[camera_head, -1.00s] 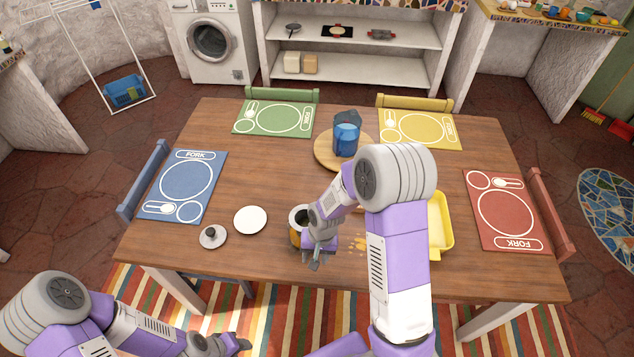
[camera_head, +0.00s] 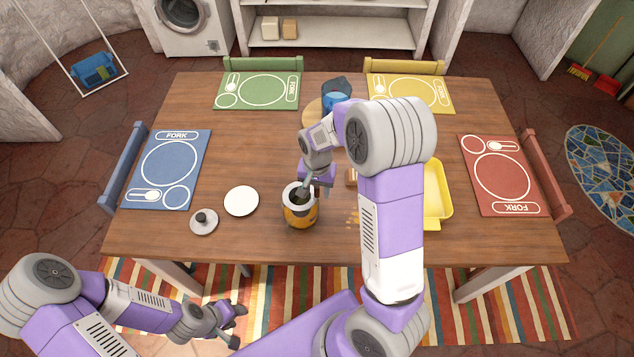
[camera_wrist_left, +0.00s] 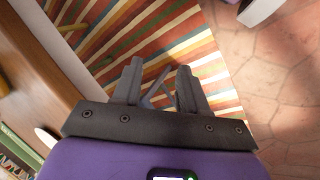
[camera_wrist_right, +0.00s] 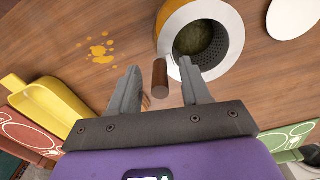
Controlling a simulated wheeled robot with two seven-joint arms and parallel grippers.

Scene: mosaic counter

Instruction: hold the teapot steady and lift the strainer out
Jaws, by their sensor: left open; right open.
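The teapot (camera_head: 300,215) is orange-yellow with a white rim and stands upright and uncovered near the table's front edge. In the right wrist view its rim (camera_wrist_right: 170,28) surrounds the dark mesh strainer (camera_wrist_right: 208,60), which sits inside with greenish contents. A brown cylindrical handle (camera_wrist_right: 160,82) sticks out from the rim toward my right gripper. My right gripper (camera_head: 316,190) is open at the teapot's rim; in its wrist view the handle appears between the fingers (camera_wrist_right: 158,74), contact unclear. My left gripper (camera_head: 236,338) is open and empty, low before the table, over the striped rug (camera_wrist_left: 160,35).
A grey lid with a dark knob (camera_head: 204,221) and a white round plate (camera_head: 241,201) lie left of the teapot. A yellow tray (camera_head: 437,195) lies right, partly behind my right arm. Orange spots (camera_wrist_right: 100,50) mark the table. A blue pitcher (camera_head: 335,97) stands farther back.

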